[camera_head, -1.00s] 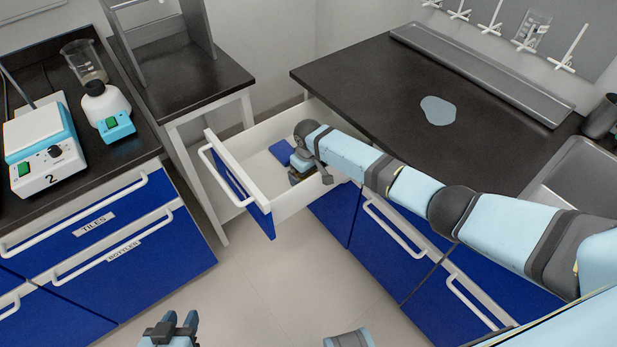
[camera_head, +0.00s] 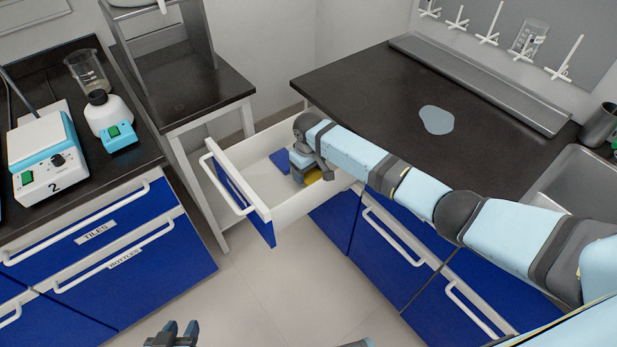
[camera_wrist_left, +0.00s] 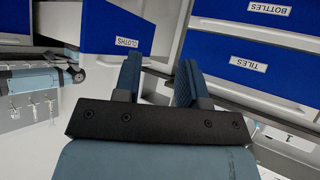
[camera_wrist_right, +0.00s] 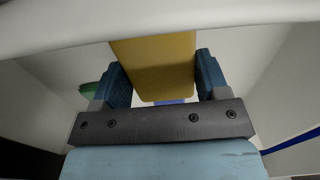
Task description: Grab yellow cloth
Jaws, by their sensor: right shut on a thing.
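The yellow cloth (camera_head: 313,177) is inside the open drawer, partly hidden under my right gripper. In the right wrist view the yellow cloth (camera_wrist_right: 155,62) fills the space between the two fingers of my right gripper (camera_wrist_right: 161,78), which is shut on it. My right arm reaches into the drawer (camera_head: 262,168) from the right. My left gripper (camera_head: 175,330) is low at the bottom edge of the head view, away from the drawer. In the left wrist view its fingers (camera_wrist_left: 158,78) are apart with nothing between them.
A blue cloth (camera_head: 280,160) lies in the drawer beside the yellow one. Something green (camera_wrist_right: 92,96) shows at left in the right wrist view. The drawer front (camera_head: 240,192) and walls surround my right gripper. The dark counter (camera_head: 370,90) stands behind.

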